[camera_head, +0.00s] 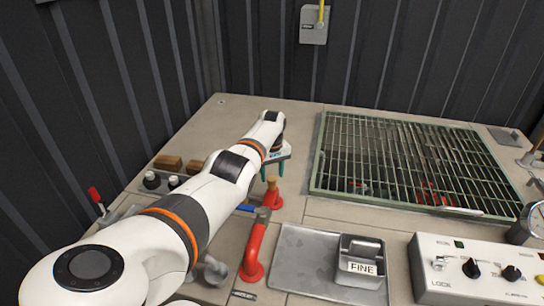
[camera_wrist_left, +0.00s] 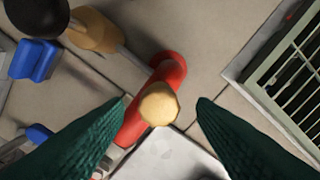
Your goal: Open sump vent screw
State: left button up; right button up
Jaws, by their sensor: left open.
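A brass-coloured screw cap (camera_head: 271,184) tops a short red fitting (camera_head: 273,201) on the deck, left of the grating. No label marks it as the sump vent screw. In the left wrist view, a faceted brass cap (camera_wrist_left: 158,104) shows on a red pipe piece (camera_wrist_left: 167,70), in the gap between my fingertips. My left gripper (camera_head: 277,167) is open, with teal fingers pointing down just over the cap. In its wrist view the left gripper (camera_wrist_left: 162,106) has its fingers apart on both sides, and no contact shows. My right gripper is out of view.
A green-framed grating (camera_head: 405,160) lies to the right. A metal tray (camera_head: 300,262) holds a bin marked FINE (camera_head: 361,262). A curved red pipe (camera_head: 255,255) stands nearer, and a control panel (camera_head: 480,268) sits at front right. Blue handles (camera_wrist_left: 36,60) lie left in the wrist view.

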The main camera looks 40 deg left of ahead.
aim_at(272, 178)
pick_arm(q)
notch_tip(272, 178, up, 10)
jog(key=shift+r+b, duration=0.2)
jog(key=shift+b, duration=0.1)
dwell(0.4)
